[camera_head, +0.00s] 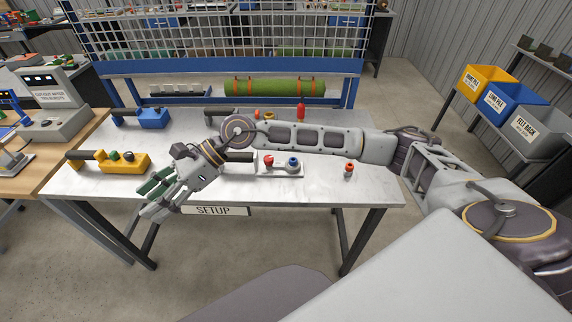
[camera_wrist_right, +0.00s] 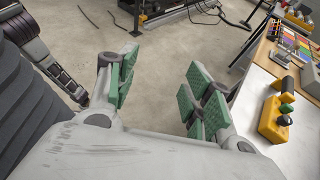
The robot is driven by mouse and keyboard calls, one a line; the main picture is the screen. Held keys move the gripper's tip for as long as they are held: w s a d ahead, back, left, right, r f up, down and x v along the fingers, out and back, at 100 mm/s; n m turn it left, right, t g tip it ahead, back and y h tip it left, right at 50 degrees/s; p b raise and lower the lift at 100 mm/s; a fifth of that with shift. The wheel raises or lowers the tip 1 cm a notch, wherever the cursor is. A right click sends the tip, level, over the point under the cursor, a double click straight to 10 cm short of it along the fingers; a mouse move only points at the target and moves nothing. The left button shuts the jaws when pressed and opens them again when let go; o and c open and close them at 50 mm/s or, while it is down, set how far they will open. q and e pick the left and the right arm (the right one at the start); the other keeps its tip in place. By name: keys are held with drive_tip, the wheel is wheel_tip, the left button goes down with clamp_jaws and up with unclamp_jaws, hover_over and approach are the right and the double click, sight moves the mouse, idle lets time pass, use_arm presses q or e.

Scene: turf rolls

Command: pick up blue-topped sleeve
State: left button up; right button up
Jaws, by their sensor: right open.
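A blue-topped sleeve (camera_head: 293,161) stands in a small light tray (camera_head: 280,172) at the front middle of the white table, beside a red-topped sleeve (camera_head: 268,160). My right gripper (camera_head: 155,195) is open and empty. It hangs over the table's front left edge, pointing down and left, well to the left of the blue-topped sleeve. Its green-padded fingers also show wide apart in the right wrist view (camera_wrist_right: 158,95), with bare floor between them. The blue-topped sleeve does not show in the right wrist view. My left gripper is in neither view.
A yellow block (camera_head: 130,165) with dark and green tops stands left of my right gripper and shows in the wrist view (camera_wrist_right: 268,120). A blue block (camera_head: 153,117) is behind. A red-topped piece (camera_head: 348,167) stands right. My right forearm crosses above the tray's back side.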

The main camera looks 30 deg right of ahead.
drive_tip(key=w+d+f+n+h, duration=0.25)
drive_tip(key=d+f+h, duration=0.25)
drive_tip(key=d, duration=0.3)
drive_tip(key=w+d+h, duration=0.2)
drive_tip(key=d+h, duration=0.1)
drive_tip(key=d, duration=0.7)
drive_tip(key=w+d+r+t+h, duration=0.1)
drive_tip(key=d+h, duration=0.3)
drive_tip(key=d, duration=0.6)
drive_tip(key=w+d+r+h, duration=0.1)
drive_tip(key=w+d+h, duration=0.2)
drive_tip(key=d, duration=0.7)
drive_tip(key=shift+w, duration=0.55)
hover_over(293, 159)
drive_tip(key=a, duration=0.1)
wheel_tip(293, 159, down, 7)
drive_tip(key=shift+s+a+r+p, duration=0.1)
drive_tip(key=shift+s+a+p, duration=0.05)
drive_tip(key=shift+p, duration=0.15)
drive_tip(key=shift+f, duration=0.8)
